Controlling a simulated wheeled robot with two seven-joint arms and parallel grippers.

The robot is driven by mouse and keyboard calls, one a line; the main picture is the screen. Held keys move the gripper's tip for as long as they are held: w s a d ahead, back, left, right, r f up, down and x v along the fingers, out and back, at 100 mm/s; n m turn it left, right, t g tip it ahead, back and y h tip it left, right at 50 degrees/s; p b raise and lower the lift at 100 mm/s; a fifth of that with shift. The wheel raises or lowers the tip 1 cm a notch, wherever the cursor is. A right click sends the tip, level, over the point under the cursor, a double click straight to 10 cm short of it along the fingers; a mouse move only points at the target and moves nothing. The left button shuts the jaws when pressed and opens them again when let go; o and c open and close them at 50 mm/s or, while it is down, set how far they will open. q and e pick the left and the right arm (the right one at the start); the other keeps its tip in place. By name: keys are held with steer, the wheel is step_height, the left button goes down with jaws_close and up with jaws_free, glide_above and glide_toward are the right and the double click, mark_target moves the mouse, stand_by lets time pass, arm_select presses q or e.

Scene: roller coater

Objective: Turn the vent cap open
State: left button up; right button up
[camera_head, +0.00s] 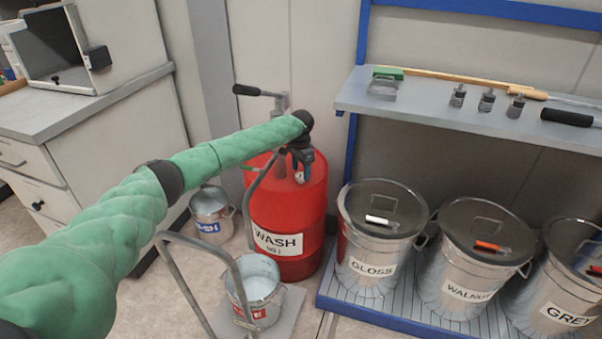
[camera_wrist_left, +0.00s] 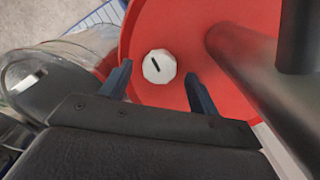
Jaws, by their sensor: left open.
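The vent cap (camera_wrist_left: 159,67) is a white faceted knob with a black slot mark, on the red top of the wash drum. It shows in the left wrist view between and a little beyond my left gripper's (camera_wrist_left: 160,82) two dark fingers. The fingers are open and I see nothing held between them. In the head view the red WASH drum (camera_head: 289,212) stands at the middle, and my left gripper (camera_head: 300,172) points down over its top. The cap is not clear there, hidden by my gripper and wrist. My right gripper is not in view.
A dark pump pipe (camera_wrist_left: 250,65) rises beside the cap; its handle (camera_head: 258,91) shows behind my arm. Metal buckets (camera_head: 211,215) stand left and in front of the drum. A curved grey rail (camera_head: 190,283) stands in front. Lidded bins (camera_head: 372,260) stand right, under a shelf (camera_head: 430,105).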

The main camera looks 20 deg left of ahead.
arm_select(q)
steer(key=shift+f, duration=0.8)
steer(key=shift+c, duration=0.2)
